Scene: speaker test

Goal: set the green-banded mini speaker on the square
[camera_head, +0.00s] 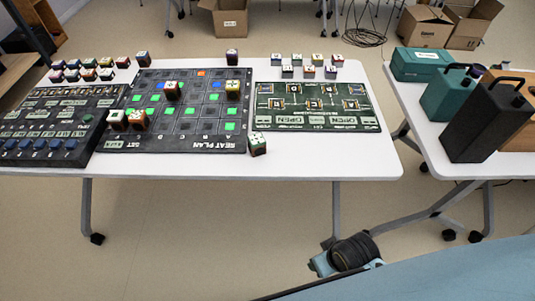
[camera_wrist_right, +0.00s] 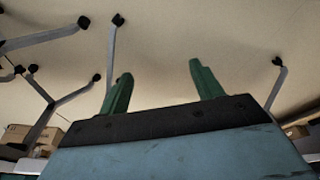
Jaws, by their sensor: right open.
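Several small cube-shaped mini speakers are on the white table. One dark cube with green and reddish parts (camera_head: 257,145) stands near the front edge, right of the seat plan board; I cannot tell whether it is the green-banded one. The dark seat plan board (camera_head: 200,146) has a grid of squares, several lit green or blue and one orange (camera_head: 201,73). Cubes stand on it, including one with a yellowish top (camera_head: 233,89) and a reddish one (camera_head: 172,91). Which square is meant is unclear. My right gripper (camera_wrist_right: 160,92) is open and empty, its green fingers apart above the floor. My left gripper is out of view.
A control panel with blue knobs (camera_head: 49,124) lies left, a green circuit-like board (camera_head: 316,121) right. More cubes stand in rows behind both. A second table at right holds a dark box with a handle (camera_head: 487,122) and teal cases (camera_head: 447,95). Bare table (camera_head: 350,160) shows front right.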

